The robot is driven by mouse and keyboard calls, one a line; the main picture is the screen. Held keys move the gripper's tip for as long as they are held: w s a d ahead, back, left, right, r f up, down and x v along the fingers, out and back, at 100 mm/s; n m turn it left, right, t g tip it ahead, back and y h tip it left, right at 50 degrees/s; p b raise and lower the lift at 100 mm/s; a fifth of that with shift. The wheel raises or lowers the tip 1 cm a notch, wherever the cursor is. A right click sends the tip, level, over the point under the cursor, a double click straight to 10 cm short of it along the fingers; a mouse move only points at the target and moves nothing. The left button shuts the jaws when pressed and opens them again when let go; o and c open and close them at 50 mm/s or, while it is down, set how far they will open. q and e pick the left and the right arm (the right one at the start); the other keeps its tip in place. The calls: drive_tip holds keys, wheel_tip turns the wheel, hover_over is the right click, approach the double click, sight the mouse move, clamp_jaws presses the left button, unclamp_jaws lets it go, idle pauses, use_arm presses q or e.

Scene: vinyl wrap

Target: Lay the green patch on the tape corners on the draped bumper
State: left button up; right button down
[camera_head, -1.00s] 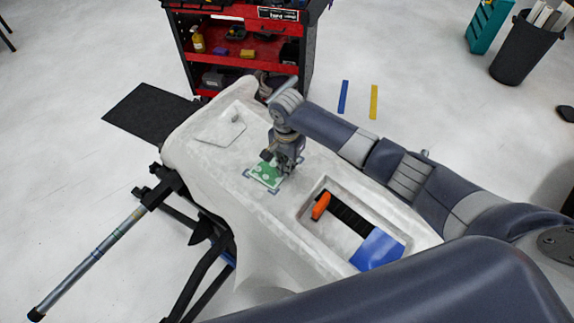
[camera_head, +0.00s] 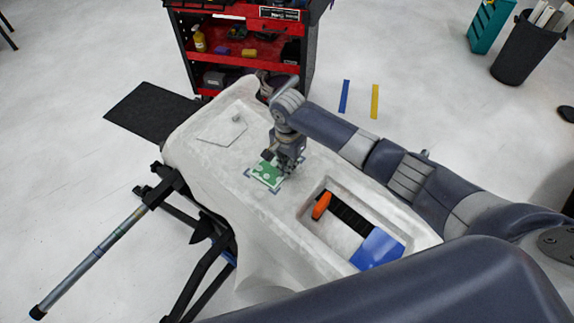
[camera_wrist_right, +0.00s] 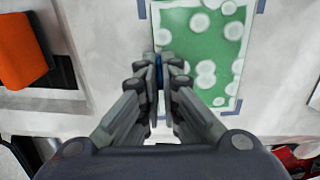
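The green patch (camera_head: 266,174), with pale round spots, lies on the draped bumper (camera_head: 240,215). Grey-blue tape corners (camera_head: 275,190) show around its edges. In the right wrist view the patch (camera_wrist_right: 215,55) sits inside three visible corner marks, including one at lower right (camera_wrist_right: 240,107); the lower left corner is hidden by my fingers. My right gripper (camera_head: 274,160) is low at the patch's edge. Its fingertips (camera_wrist_right: 158,62) are close together at the patch's left edge, with a thin blue strip between them. Whether they pinch anything is unclear. My left gripper is not in view.
A recess in the bumper holds an orange item (camera_head: 321,205) and a blue piece (camera_head: 377,249), right of the patch. A small pale sheet (camera_head: 222,131) lies on the far left of the drape. A red tool cart (camera_head: 245,60) stands behind; stand bars (camera_head: 95,255) extend left.

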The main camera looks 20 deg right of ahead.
drive_tip(key=c, duration=1.7)
unclamp_jaws()
drive_tip(key=shift+s+f, duration=0.1)
drive_tip(key=shift+r, duration=0.3)
wheel_tip(320, 180, up, 12)
drive_tip(key=shift+f, duration=0.25)
